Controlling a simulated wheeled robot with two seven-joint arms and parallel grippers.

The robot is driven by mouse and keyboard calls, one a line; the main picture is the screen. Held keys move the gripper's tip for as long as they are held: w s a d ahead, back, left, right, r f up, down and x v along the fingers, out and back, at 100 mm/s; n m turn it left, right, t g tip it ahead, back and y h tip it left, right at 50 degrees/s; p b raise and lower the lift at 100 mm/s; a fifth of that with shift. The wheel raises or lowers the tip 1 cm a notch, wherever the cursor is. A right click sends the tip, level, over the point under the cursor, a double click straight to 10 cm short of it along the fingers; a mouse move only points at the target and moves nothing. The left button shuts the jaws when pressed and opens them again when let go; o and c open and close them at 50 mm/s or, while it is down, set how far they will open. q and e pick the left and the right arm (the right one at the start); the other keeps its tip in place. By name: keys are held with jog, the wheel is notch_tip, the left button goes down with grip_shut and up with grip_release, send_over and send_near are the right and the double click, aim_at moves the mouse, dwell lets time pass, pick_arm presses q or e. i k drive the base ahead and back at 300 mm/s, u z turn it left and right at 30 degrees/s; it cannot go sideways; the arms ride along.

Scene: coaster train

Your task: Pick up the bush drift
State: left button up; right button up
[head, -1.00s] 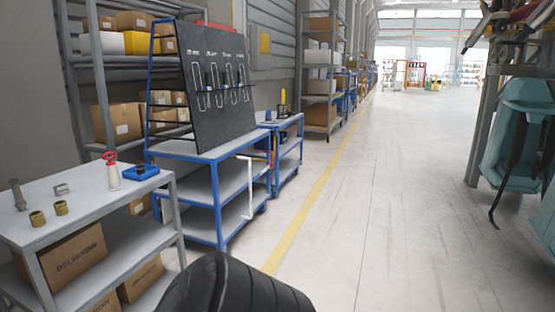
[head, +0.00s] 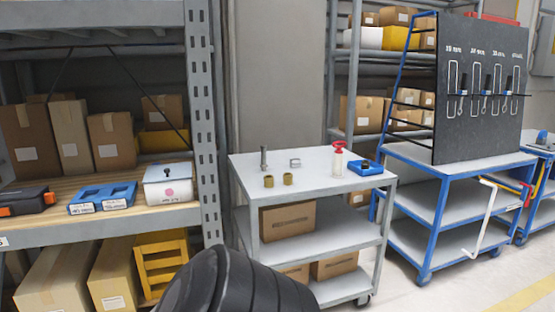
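A grey metal pin with a wider base, which looks like the bush drift (head: 264,158), stands upright near the back left of the light grey cart top (head: 320,182). Two brass bushes (head: 268,181) (head: 288,178) stand just in front of it. A small grey U-shaped bracket (head: 295,162) lies to its right. Neither of my grippers is in view. A black ribbed part, apparently of my own arm, shows at the bottom.
A clear bottle with a red top (head: 338,158) and a blue tray (head: 366,167) stand at the cart's right. A shelf on the left holds blue holders (head: 102,197), a white box (head: 168,184) and cartons. A blue bench with a tool board (head: 484,90) stands right.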

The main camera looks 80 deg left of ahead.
aim_at(264, 165)
jog(key=u, duration=1.4)
jog(key=i, duration=2.15)
jog(key=u, duration=1.05)
